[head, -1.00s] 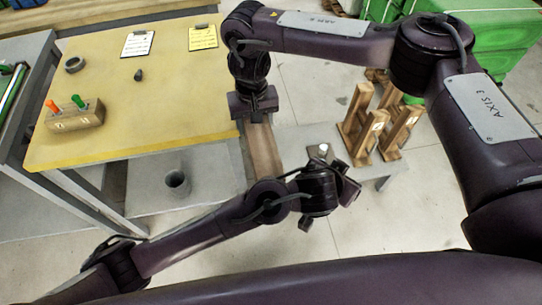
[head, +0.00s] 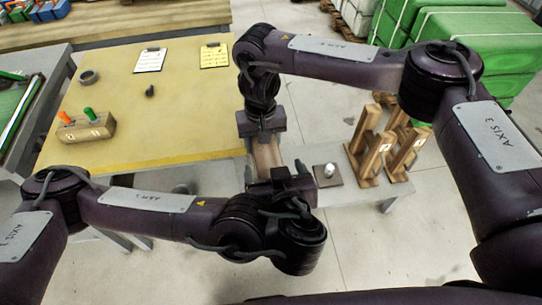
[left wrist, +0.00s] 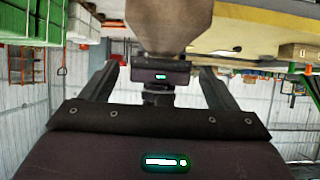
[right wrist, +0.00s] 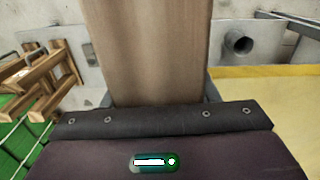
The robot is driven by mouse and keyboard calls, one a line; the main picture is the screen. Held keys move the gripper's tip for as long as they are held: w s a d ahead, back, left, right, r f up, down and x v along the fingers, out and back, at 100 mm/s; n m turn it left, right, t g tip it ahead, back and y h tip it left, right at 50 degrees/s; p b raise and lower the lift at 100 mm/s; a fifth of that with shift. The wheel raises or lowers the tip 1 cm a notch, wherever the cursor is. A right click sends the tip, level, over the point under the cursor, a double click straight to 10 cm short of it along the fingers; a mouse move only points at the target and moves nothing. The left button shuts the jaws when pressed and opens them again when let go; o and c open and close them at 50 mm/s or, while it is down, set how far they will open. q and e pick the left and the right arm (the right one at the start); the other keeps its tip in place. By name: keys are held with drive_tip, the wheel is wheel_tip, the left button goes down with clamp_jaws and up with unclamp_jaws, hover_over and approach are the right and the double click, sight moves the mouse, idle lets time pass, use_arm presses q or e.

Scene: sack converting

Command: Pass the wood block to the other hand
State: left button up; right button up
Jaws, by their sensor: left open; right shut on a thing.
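The wood block (head: 265,156) is a long pale brown bar hanging below my right gripper (head: 262,130), which is shut on it. The block fills the upper middle of the right wrist view (right wrist: 148,50). My left gripper (head: 277,173) is open at the lower end of the block in the head view and partly hides it. In the left wrist view, the open fingers (left wrist: 160,70) stand apart, with the block (left wrist: 168,25) above the gap and my right gripper beyond. I cannot tell whether the left fingers touch the block.
A yellow-topped table (head: 190,110) lies behind and left, holding clipboards, a tape ring and a wooden holder (head: 85,128) with orange and green handles. A low grey bench (head: 340,198) carries wooden stands (head: 372,150) and a plate with a pale knob (head: 329,171). Open floor lies in front.

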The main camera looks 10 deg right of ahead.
sight(269, 151)
use_arm(q)
drive_tip(key=x, duration=0.9)
use_arm(e)
drive_tip(key=shift+r, duration=0.1)
use_arm(q)
drive_tip(key=shift+d, duration=0.1)
drive_tip(key=c, duration=1.5)
use_arm(e)
drive_tip(key=shift+a, duration=0.15)
use_arm(q)
drive_tip(key=shift+d+r, duration=0.1)
drive_tip(key=shift+r, duration=0.1)
drive_tip(key=shift+c, duration=0.8)
use_arm(e)
drive_tip(key=o, duration=1.6)
drive_tip(key=shift+o, duration=0.2)
